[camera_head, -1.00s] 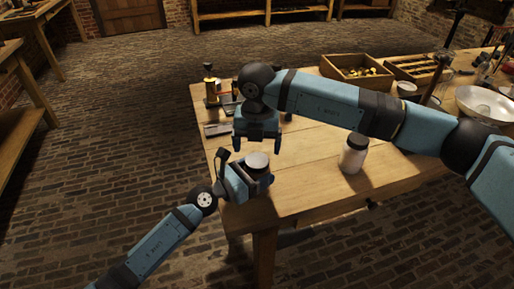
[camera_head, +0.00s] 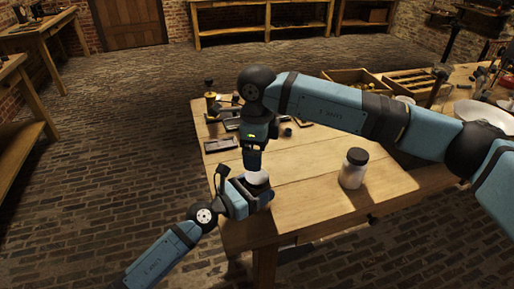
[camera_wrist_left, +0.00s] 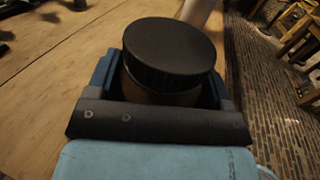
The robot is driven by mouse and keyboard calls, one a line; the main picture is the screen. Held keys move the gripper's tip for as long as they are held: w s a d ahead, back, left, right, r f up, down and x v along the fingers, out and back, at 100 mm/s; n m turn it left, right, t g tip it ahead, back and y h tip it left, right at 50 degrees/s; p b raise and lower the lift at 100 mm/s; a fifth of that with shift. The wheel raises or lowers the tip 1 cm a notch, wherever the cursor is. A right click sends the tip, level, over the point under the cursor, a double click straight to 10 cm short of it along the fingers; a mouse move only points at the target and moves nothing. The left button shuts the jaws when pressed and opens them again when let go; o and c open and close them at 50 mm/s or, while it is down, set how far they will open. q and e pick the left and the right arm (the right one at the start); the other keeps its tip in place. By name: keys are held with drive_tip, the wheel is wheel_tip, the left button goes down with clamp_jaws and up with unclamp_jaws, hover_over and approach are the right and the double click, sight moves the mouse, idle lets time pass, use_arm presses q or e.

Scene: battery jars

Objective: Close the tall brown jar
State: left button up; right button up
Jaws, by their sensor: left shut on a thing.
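My left gripper (camera_head: 256,192) is shut around a jar at the table's near left corner. In the left wrist view the jar's brownish body (camera_wrist_left: 158,92) shows between the fingers, mostly hidden by them. A round black lid (camera_wrist_left: 168,48) sits on top of it, looking level. I cannot tell how tightly it is seated. In the head view the lid top (camera_head: 257,177) looks pale from glare. My right gripper (camera_head: 253,168) points down just above or behind the lid. Its fingers are seen edge-on, so their opening is unclear.
A pale jar with a dark lid (camera_head: 352,168) stands to the right on the table (camera_head: 310,190). Dark trays and small parts (camera_head: 221,145) lie at the back left. A wooden box (camera_head: 355,80) and a white bowl (camera_head: 484,113) are further back right. The table's front middle is clear.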

sight(257, 176)
drive_tip(key=shift+r+n, duration=0.15)
drive_tip(key=shift+n, duration=0.65)
drive_tip(key=shift+f, duration=4.05)
drive_tip(key=c, duration=0.9)
drive_tip(key=shift+c, duration=0.2)
drive_tip(key=o, duration=1.1)
